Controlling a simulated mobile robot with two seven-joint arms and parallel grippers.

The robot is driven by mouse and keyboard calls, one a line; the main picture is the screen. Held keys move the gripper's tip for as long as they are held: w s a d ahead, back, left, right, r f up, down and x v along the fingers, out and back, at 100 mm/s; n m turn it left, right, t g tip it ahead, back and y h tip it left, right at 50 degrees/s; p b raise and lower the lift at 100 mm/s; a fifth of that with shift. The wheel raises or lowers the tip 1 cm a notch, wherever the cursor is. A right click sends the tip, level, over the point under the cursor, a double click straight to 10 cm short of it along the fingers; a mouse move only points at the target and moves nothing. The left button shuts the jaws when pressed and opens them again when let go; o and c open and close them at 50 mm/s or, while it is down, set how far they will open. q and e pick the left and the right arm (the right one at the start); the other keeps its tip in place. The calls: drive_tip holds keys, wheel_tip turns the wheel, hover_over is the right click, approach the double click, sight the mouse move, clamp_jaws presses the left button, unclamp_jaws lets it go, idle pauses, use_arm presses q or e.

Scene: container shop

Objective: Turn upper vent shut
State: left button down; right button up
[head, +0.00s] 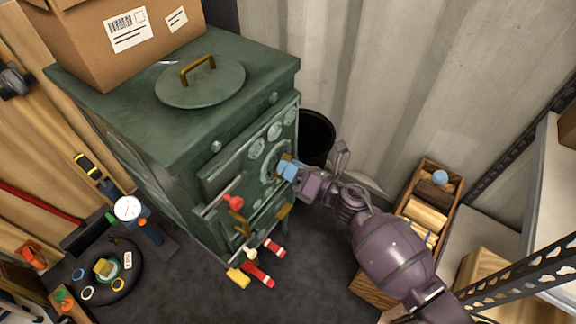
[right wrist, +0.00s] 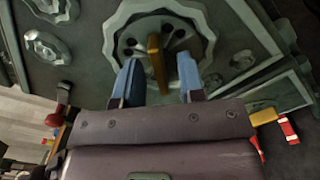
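The green stove (head: 235,110) stands with its front toward the right. On its front is a round vent (head: 267,171) with a scalloped rim, partly hidden by my right gripper. In the right wrist view the vent (right wrist: 118,30) has several dark holes around its middle and an upright brass tab (right wrist: 156,62). My right gripper (head: 284,168) is open at the vent. In the right wrist view its blue fingertips (right wrist: 157,75) stand on both sides of the brass tab, with a visible gap on each side. My left gripper is not in view.
A cardboard box (head: 115,38) and a round lid with a brass handle (head: 200,82) are on the stove top. Red-handled pieces (head: 258,274) lie on the floor before it. A dark bin (head: 317,135) stands behind, a wooden crate (head: 452,204) and shelving at right.

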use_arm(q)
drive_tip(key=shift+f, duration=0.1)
use_arm(e)
drive_tip(key=shift+w+a, duration=0.2)
drive_tip(key=shift+a, duration=0.15)
clamp_jaws()
